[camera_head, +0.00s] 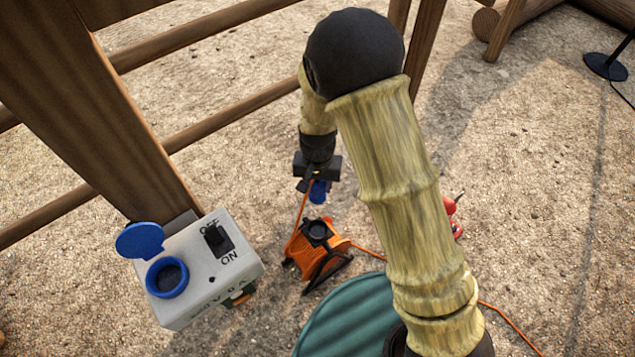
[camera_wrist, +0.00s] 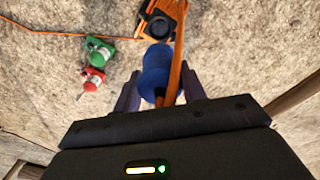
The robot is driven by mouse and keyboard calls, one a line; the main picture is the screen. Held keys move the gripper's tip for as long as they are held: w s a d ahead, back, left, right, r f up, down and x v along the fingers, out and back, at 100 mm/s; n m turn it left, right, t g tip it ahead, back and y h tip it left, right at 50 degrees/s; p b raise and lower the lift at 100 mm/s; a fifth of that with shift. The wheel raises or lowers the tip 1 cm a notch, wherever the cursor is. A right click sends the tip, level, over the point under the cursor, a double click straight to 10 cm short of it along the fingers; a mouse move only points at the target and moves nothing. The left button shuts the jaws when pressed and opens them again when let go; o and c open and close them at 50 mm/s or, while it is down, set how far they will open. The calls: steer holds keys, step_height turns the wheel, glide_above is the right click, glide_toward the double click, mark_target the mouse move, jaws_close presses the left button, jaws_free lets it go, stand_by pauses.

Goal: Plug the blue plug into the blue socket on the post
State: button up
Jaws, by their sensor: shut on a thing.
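The blue plug (camera_wrist: 155,72) is between the fingers of my gripper (camera_wrist: 160,95), which is shut on it. An orange cable runs from the plug. In the head view the plug (camera_head: 319,192) hangs below my gripper (camera_head: 318,178), above the ground and apart from the socket. The blue socket (camera_head: 167,278) is on a light grey box at the wooden post (camera_head: 110,110), lower left. Its round blue lid (camera_head: 140,240) stands open. The box has a black switch (camera_head: 218,238) between the words OFF and ON. My gripper is up and to the right of the socket.
An orange cable reel (camera_head: 318,252) stands on the ground below my gripper. A green plug-like thing (camera_wrist: 98,50) and a red one (camera_wrist: 93,79) lie nearby. Wooden rails (camera_head: 230,118) run behind the post. A dark stand (camera_head: 607,66) is at upper right.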

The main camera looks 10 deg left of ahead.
step_height(320, 180, up, 24)
steer(key=p, duration=2.1)
